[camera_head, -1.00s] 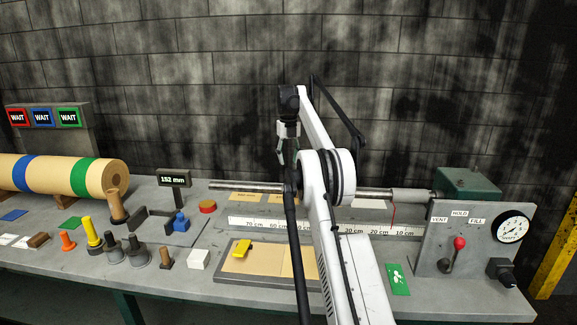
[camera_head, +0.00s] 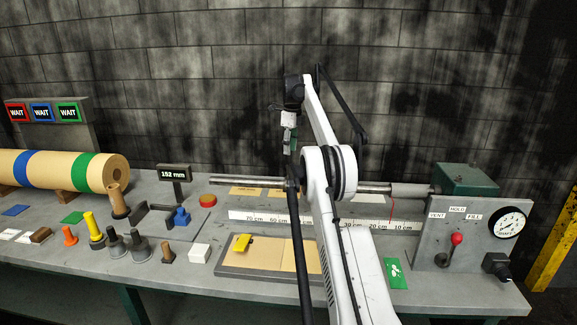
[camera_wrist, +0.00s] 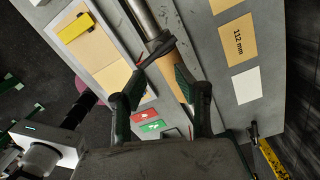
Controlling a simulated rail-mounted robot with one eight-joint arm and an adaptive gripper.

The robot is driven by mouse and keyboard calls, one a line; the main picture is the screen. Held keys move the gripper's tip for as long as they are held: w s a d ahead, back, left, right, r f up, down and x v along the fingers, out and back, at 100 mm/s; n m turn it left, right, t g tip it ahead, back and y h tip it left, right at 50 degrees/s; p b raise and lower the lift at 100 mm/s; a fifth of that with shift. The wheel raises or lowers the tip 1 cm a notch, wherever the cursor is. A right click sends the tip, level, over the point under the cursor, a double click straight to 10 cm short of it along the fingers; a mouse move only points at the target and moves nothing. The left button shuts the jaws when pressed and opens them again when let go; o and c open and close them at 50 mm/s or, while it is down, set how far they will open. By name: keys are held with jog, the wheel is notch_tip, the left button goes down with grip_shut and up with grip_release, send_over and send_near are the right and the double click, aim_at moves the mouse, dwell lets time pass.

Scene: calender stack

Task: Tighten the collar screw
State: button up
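A metal shaft (camera_head: 235,181) runs along the back of the bench. In the wrist view the shaft (camera_wrist: 146,14) comes down from the top toward my gripper. A black collar-like part with a side arm (camera_wrist: 158,48) sits on it, just ahead of my fingertips. I cannot make out its screw. My gripper (camera_wrist: 158,82) is open, its two dark fingers apart with a tan surface showing between them. I cannot tell whether they touch anything. In the head view my gripper (camera_head: 289,146) hangs above the shaft, and my arm hides part of the shaft.
A yellow block (camera_head: 242,243) lies on a tan-topped board at the front. A ruler strip (camera_head: 250,217) lies below the shaft. The valve panel with red lever (camera_head: 456,239) stands right. Several pegs and a striped roll (camera_head: 60,172) stand left. A 152 mm display (camera_head: 174,173) stands behind.

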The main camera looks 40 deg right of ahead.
notch_tip(320, 180, up, 3)
jog(key=d+n+y+p, duration=0.1)
jog(key=d+n+p, duration=0.15)
jog(key=n, duration=1.45)
jog(key=n+b, duration=0.4)
jog(key=n, duration=0.4)
send_over(288, 168)
jog(key=d, duration=0.2)
notch_tip(288, 168, down, 4)
jog(key=shift+t, duration=0.4)
jog(key=shift+a+f+b, duration=0.3)
jog(key=shift+f+b, duration=0.15)
jog(key=shift+f, duration=0.9)
jog(key=shift+a+f+b, duration=0.25)
jog(key=shift+f+b, duration=0.15)
jog(key=shift+f, duration=0.95)
jog(key=shift+a+f+b, duration=0.3)
jog(key=shift+f+b, duration=0.15)
jog(key=shift+f, duration=0.9)
grip_shut()
